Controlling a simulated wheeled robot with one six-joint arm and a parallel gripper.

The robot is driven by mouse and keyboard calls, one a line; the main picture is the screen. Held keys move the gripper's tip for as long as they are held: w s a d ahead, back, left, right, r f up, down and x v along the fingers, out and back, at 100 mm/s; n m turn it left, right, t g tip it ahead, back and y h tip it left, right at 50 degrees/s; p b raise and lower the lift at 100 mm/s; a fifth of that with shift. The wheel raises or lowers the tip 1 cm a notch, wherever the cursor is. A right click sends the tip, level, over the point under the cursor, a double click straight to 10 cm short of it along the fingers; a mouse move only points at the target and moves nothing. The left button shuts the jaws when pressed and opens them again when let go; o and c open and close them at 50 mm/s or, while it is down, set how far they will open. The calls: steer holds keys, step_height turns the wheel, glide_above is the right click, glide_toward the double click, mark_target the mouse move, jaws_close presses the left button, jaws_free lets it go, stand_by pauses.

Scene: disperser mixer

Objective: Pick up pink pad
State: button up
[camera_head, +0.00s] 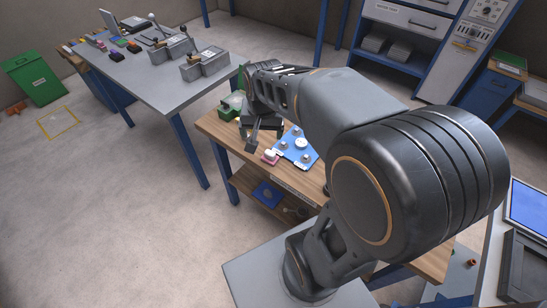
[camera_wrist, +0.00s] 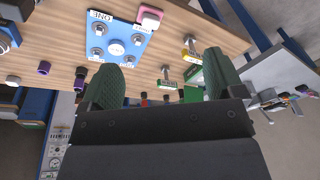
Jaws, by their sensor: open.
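The pink pad (camera_head: 270,157), with a white upper part, lies at the front left corner of a blue plate on the wooden bench. In the wrist view the pink pad (camera_wrist: 150,17) is near the top edge, beside the plate's corner. The blue plate (camera_head: 290,152) has several round metal knobs and a white disc; it also shows in the wrist view (camera_wrist: 128,52) with a label reading ONE. My gripper (camera_head: 254,137) is above the bench, left of the plate and close to the pad. In the wrist view my gripper (camera_wrist: 165,76) is open, with nothing between its green fingertips.
The wooden bench (camera_head: 215,125) also holds small tools with yellow and green labels (camera_wrist: 194,57) and purple and dark knobs (camera_wrist: 44,68). A grey table (camera_head: 160,85) with metal boxes stands behind left. A green bin (camera_head: 35,78) is far left. Open floor lies left.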

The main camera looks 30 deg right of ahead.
steer(key=shift+o, duration=0.4)
steer(key=w+d+f+m+g+b, duration=0.1)
steer(key=w+d+f+m+g, duration=0.1)
steer(key=w+d+f+m, duration=0.3)
step_height(320, 180, down, 3)
steer(key=shift+w+d+f+m, duration=0.15)
steer(key=shift+w+m, duration=0.25)
steer(key=shift+w, duration=0.85)
glide_above(270, 152)
steer(key=shift+m, duration=0.3)
step_height(270, 152, down, 8)
steer(key=shift+w+r, duration=0.1)
steer(key=shift+w, duration=0.05)
steer(key=shift+f+p, duration=0.55)
steer(key=shift+f, duration=2.65)
steer(key=shift+c, duration=0.2)
steer(key=c, duration=1)
steer(key=shift+r, duration=0.15)
